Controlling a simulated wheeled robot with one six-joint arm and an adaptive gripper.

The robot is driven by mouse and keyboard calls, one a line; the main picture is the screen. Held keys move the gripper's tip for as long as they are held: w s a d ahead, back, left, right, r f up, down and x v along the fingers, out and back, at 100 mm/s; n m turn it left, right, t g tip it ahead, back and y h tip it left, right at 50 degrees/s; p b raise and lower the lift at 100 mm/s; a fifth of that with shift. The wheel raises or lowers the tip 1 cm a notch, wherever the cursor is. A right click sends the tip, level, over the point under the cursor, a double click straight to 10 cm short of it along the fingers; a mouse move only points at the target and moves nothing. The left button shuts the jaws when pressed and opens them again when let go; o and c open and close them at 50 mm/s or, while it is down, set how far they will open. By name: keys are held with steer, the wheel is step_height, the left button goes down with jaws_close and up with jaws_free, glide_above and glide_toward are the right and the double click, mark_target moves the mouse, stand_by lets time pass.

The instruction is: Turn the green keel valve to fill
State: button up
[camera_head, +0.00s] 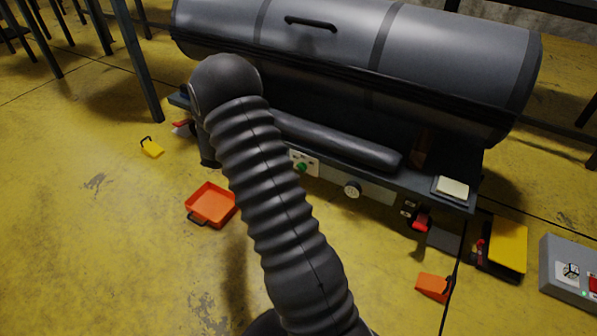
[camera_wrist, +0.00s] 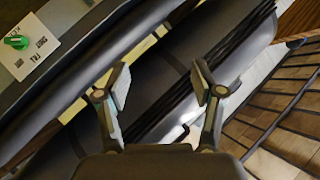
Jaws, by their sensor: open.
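The green keel valve (camera_head: 301,167) is a small green knob on a white plate (camera_head: 312,160) on the front of the dark bench, right beside my arm in the head view. In the wrist view the green valve (camera_wrist: 17,42) sits at the upper left on its white plate (camera_wrist: 42,47), which has dark lettering too small to read surely. My gripper (camera_wrist: 159,80) is open and empty, with its fingers spread in the wrist view. The valve is well to the left of the fingers and not between them. The head view does not show the gripper.
A grey boat tube (camera_head: 450,40) lies along the bench, with a smaller dark tube (camera_head: 340,143) below. An orange tray (camera_head: 211,204), a yellow panel (camera_head: 507,244) and a grey box (camera_head: 567,270) stand on the floor.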

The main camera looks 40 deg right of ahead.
steer(key=s+d+f+m+g+h, duration=0.15)
steer(key=d+f, duration=0.25)
steer(key=f, duration=0.4)
steer(key=s+d+f+m+h, duration=0.2)
steer(key=d+f+h, duration=0.15)
steer(key=f, duration=0.35)
steer(key=m+g+h+b, duration=0.1)
steer(key=m+g+h, duration=0.2)
steer(key=h, duration=0.1)
glide_toward(299, 169)
steer(key=shift+n, duration=0.25)
steer(key=b+x, duration=0.1)
steer(key=x, duration=0.8)
steer(key=shift+d, duration=0.3)
steer(key=c, duration=1.1)
steer(key=shift+c, duration=0.2)
